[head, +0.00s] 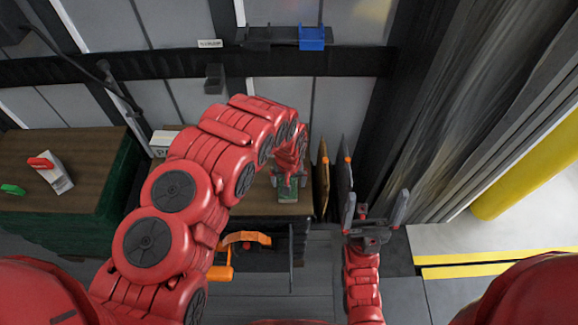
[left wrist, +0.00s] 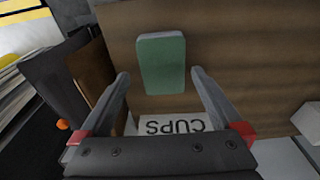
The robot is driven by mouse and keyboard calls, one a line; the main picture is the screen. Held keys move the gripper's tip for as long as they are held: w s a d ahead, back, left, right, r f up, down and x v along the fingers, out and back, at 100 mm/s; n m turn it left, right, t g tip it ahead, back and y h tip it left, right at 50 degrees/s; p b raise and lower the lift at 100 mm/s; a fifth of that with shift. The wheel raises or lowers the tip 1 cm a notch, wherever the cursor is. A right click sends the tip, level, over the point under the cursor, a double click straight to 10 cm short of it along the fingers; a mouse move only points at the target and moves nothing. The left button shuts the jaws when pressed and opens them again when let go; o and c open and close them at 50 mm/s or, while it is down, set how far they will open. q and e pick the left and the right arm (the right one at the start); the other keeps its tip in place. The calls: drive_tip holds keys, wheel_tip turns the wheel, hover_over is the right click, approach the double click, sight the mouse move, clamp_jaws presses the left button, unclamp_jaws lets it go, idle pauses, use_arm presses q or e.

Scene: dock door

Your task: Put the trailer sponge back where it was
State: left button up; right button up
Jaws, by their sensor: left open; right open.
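A green block-shaped sponge (left wrist: 161,62) lies flat on a brown wooden top (left wrist: 230,45) in the left wrist view. In the head view the sponge (head: 287,190) shows partly under my left gripper (head: 289,176). My left gripper, also in the left wrist view (left wrist: 160,75), is open, with its two fingers pointing toward the sponge's sides and a gap on each side. My right gripper (head: 377,209) is open and empty, fingers up, right of the wooden top.
A blue holder (head: 311,38) sits on the dark wall rail. A brown-topped green stand (head: 70,150) at left bears a red-and-white bottle (head: 52,172) and a small green item (head: 13,189). Two upright boards with orange marks stand beside the wooden top. An orange tool (head: 245,239) is in front.

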use_arm(q)
wheel_tip(320, 180, up, 13)
drive_tip(key=s+p, duration=0.1)
drive_tip(key=p, duration=0.5)
drive_tip(key=shift+s, duration=0.4)
drive_tip(key=shift+d+r, duration=0.1)
